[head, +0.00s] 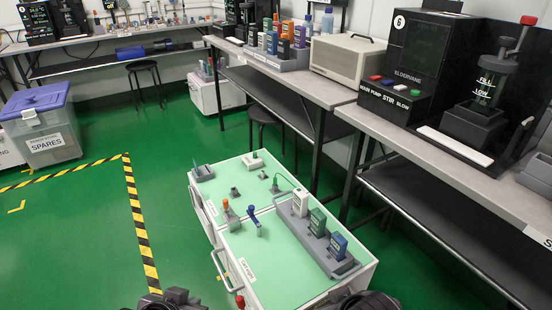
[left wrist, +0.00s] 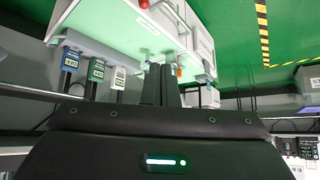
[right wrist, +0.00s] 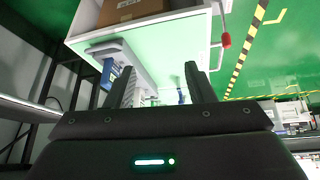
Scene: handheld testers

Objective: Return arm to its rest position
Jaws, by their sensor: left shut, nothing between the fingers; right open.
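A cart with a pale green top (head: 220,178) stands in front of me. A grey tray (head: 283,212) on it holds a white tester (head: 300,203), a green tester (head: 318,222) and a blue tester (head: 338,245) upright in a row. My left gripper (left wrist: 160,72) is shut and empty; the cart and testers show beyond it in the left wrist view. My right gripper (right wrist: 160,78) is open, with nothing visibly gripped; its fingers partly hide the tray behind them. In the head view only dark parts of both arms show at the bottom edge.
An orange-topped tool (head: 226,206) and a blue-handled tool (head: 253,215) stand on the cart. A bench on the right carries a black machine (head: 425,55) and a beige box (head: 347,58). A spares bin (head: 40,120) sits at left. Green floor is open left of the cart.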

